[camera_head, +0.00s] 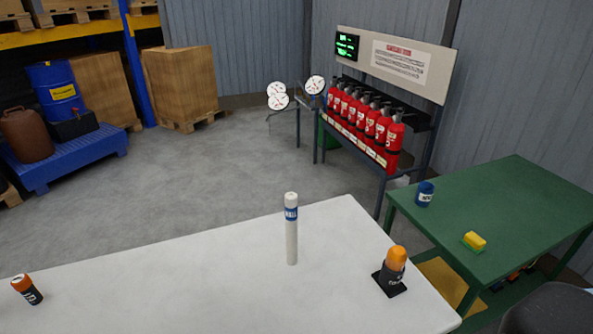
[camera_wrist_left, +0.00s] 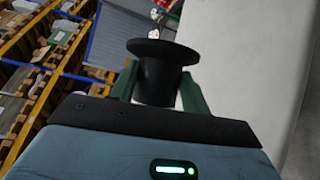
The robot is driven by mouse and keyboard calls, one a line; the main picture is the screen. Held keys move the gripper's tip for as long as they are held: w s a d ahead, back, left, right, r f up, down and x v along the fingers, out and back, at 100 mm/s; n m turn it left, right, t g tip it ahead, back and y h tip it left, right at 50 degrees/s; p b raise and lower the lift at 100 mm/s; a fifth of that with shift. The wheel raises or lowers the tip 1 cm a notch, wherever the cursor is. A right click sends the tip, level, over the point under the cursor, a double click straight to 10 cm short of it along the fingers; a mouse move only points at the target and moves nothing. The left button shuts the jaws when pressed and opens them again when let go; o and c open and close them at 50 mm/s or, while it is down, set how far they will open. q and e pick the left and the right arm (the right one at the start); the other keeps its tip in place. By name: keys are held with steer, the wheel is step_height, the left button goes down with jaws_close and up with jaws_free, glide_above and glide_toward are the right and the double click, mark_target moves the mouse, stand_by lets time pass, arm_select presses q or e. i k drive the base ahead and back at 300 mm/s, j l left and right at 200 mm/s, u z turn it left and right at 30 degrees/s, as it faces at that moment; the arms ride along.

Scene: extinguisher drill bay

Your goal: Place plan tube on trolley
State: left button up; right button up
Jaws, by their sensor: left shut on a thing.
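A white tube with a blue label band (camera_head: 291,228), which looks like the plan tube, stands upright on the white table (camera_head: 190,275). No gripper touches it in the head view. My left gripper (camera_wrist_left: 158,90) shows only in the left wrist view, its green fingers shut on a black tapered cup-like piece with a wide rim (camera_wrist_left: 162,50). The white surface (camera_wrist_left: 245,60) lies to the right of it there. My right gripper is not in view. I cannot tell which thing is the trolley; a green table with a lower shelf (camera_head: 510,215) stands at the right.
An orange-topped black device (camera_head: 396,260) stands on the white table's right; an orange-and-black one (camera_head: 27,289) is at its left. The green table holds a blue cup (camera_head: 425,194) and a yellow sponge-like block (camera_head: 474,241). Red extinguishers (camera_head: 371,121) line a rack behind.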

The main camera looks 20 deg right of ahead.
mark_target(499, 209)
steer(key=l, duration=0.7)
steer(key=l+z, duration=0.15)
steer(key=l, duration=1.25)
steer(key=i+l+z, duration=0.15)
steer(key=l, duration=1.25)
steer(key=i+l+z, duration=0.15)
steer(key=l, duration=0.55)
steer(key=i+l, duration=0.1)
steer(key=l, duration=0.6)
steer(key=i+l+z, duration=0.15)
steer(key=l, duration=0.55)
